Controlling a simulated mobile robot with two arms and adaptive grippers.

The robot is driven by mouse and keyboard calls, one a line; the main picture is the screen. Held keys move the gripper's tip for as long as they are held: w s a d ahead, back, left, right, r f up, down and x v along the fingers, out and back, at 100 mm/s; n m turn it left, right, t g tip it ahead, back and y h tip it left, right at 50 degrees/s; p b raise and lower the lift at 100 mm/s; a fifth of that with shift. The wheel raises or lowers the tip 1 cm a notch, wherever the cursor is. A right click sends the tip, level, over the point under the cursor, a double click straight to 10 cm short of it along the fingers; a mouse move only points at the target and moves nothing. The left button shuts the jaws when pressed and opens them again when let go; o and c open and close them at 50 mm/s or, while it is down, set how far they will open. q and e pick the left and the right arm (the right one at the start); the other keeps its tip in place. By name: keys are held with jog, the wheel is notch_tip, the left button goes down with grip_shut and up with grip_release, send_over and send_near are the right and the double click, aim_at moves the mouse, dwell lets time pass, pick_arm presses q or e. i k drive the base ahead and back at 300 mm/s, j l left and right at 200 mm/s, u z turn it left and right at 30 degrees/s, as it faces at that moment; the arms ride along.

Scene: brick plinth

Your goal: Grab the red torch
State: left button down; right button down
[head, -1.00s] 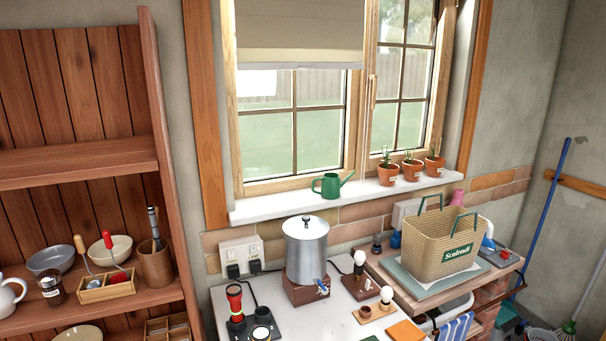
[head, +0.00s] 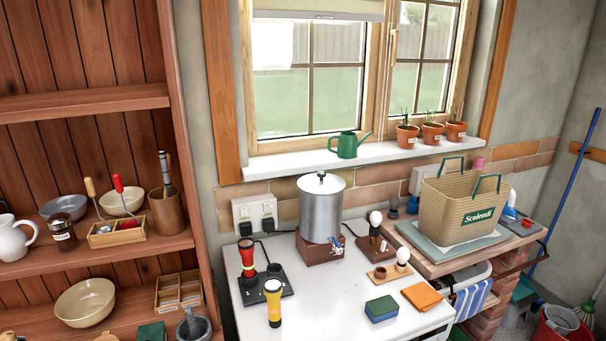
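The red torch (head: 248,259) stands upright at the left of the white worktop (head: 338,322), with a black head on top. It stands at the back left of a black charging base (head: 268,281). A yellow torch (head: 273,303) with a dark band stands upright in front of it, close by and slightly to the right. The red torch's lower end is partly hidden at the base. Neither of my grippers shows in the head view.
A wooden shelf unit (head: 90,102) with bowls rises at left. The worktop's front middle is clear.

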aim_at(246, 247)
jog(key=j+u, duration=0.1)
jog(key=j, duration=1.6)
